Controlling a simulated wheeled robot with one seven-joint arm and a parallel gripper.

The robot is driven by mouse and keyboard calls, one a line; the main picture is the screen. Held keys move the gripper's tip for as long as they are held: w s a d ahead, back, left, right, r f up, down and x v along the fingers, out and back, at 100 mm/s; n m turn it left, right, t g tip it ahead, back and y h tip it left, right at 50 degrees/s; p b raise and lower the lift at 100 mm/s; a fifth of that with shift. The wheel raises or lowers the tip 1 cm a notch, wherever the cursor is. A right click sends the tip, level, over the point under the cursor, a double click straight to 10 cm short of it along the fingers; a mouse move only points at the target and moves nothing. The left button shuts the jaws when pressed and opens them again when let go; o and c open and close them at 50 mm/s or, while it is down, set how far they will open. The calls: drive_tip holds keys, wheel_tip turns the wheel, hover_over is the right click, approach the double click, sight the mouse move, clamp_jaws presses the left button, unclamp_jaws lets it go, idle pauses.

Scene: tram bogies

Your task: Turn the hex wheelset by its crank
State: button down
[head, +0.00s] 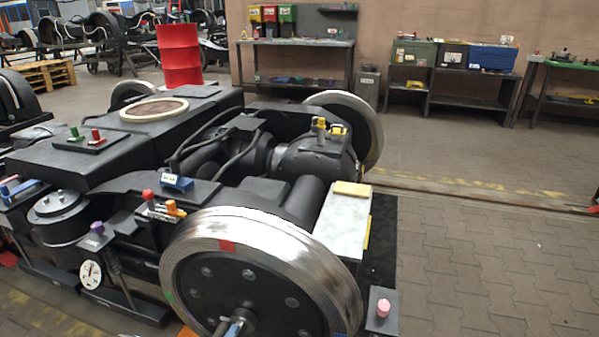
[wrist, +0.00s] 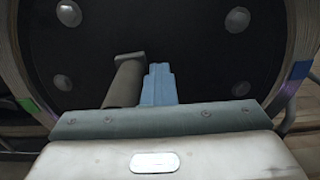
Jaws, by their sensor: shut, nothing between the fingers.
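The near wheel of the wheelset (head: 270,222) stands at the front of the bogie. It has a bright steel rim, a dark disc with several round bolt heads and a red mark near the top. In the wrist view my pale blue fingers (wrist: 159,84) are shut and empty, pointing at the dark disc. A dark grey bar with a wider end, apparently the crank handle (wrist: 127,82), is close to their left. I cannot tell whether they touch.
The bogie frame (head: 75,165) carries coloured small parts and a dial gauge (head: 91,273). A pink-topped piece (head: 383,307) is right of the wheel. A red barrel (head: 180,55) and workbenches (head: 297,43) stand behind. The paved floor at right (head: 490,260) is clear.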

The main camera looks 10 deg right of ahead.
sight(220, 331)
drive_tip(key=shift+w+a+r, duration=0.2)
drive_tip(key=shift+w+a, duration=0.05)
drive_tip(key=shift+a, duration=0.5)
drive_tip(key=shift+w+a+b, duration=0.35)
drive_tip(key=shift+a+b, duration=0.05)
drive_tip(key=shift+a, duration=0.35)
drive_tip(key=shift+a+f, duration=0.1)
drive_tip(key=shift+w+a+f+b, duration=0.15)
drive_tip(key=shift+w+a+b, duration=0.2)
drive_tip(key=shift+a+b, duration=0.25)
drive_tip(key=shift+a+f, duration=0.1)
drive_tip(key=shift+a, duration=0.15)
